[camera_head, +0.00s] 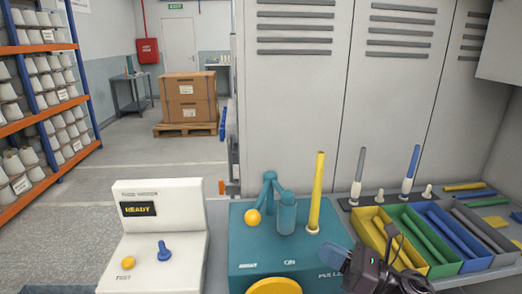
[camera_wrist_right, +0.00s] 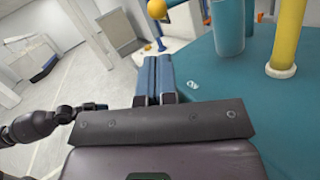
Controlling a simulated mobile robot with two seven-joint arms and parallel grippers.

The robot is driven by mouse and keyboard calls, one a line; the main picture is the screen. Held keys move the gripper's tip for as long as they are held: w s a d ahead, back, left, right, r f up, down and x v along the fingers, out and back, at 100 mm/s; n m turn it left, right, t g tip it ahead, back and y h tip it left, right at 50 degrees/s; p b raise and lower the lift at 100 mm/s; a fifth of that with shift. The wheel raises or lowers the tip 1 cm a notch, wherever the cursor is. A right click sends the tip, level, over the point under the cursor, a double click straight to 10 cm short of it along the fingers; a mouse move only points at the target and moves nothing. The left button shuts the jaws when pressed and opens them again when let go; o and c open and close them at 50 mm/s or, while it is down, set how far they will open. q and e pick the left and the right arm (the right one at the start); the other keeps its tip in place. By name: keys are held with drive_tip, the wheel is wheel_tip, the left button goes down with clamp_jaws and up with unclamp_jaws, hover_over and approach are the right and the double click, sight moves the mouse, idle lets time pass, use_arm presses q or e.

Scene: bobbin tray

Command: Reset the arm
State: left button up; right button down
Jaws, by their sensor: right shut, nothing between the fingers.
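A teal machine (camera_head: 244,245) carries a jointed teal arm (camera_head: 269,182) with a yellow ball (camera_head: 253,217) at its low end. A short teal cylinder (camera_head: 287,215) and a tall yellow bobbin tube (camera_head: 317,195) stand upright beside it. My right gripper (camera_head: 335,257) is over the machine's front right part, its blue fingers shut and empty. In the right wrist view the shut fingers (camera_wrist_right: 152,80) point toward the yellow ball (camera_wrist_right: 157,9), apart from it. The teal cylinder (camera_wrist_right: 229,28) and yellow tube (camera_wrist_right: 288,40) are to their right. My left gripper is not in view.
A white unit (camera_head: 160,225) with a READY display (camera_head: 138,209) and yellow and blue controls stands left. Colour-sorted trays (camera_head: 433,262) of tubes lie right, behind my right gripper. Upright tubes (camera_head: 358,178) stand in a dark rack. Grey cabinets close off the back.

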drive_tip(key=w+d+m+t+h, duration=0.35)
drive_tip(key=m+t+h, duration=0.35)
drive_tip(key=m, duration=1.1)
drive_tip(key=s+d+f+m+h, duration=0.25)
drive_tip(key=f+m+h, duration=0.2)
drive_tip(key=m, duration=0.35)
drive_tip(key=s+d+f+m+h, duration=0.1)
drive_tip(key=d+f+m+h, duration=0.2)
drive_tip(key=f+m, duration=0.35)
drive_tip(key=s+d+f+m+g+h, duration=0.1)
drive_tip(key=s+f+m+g, duration=0.2)
drive_tip(key=s+f+m, duration=0.3)
drive_tip(key=s+d+f+m+g+h, duration=0.1)
drive_tip(key=s+f+m+g+h, duration=0.1)
drive_tip(key=s+f+m, duration=0.4)
drive_tip(key=s+f+g, duration=0.1)
drive_tip(key=s+f, duration=0.3)
drive_tip(key=s, duration=0.6)
drive_tip(key=shift+f+g, duration=0.15)
drive_tip(key=shift+g, duration=0.15)
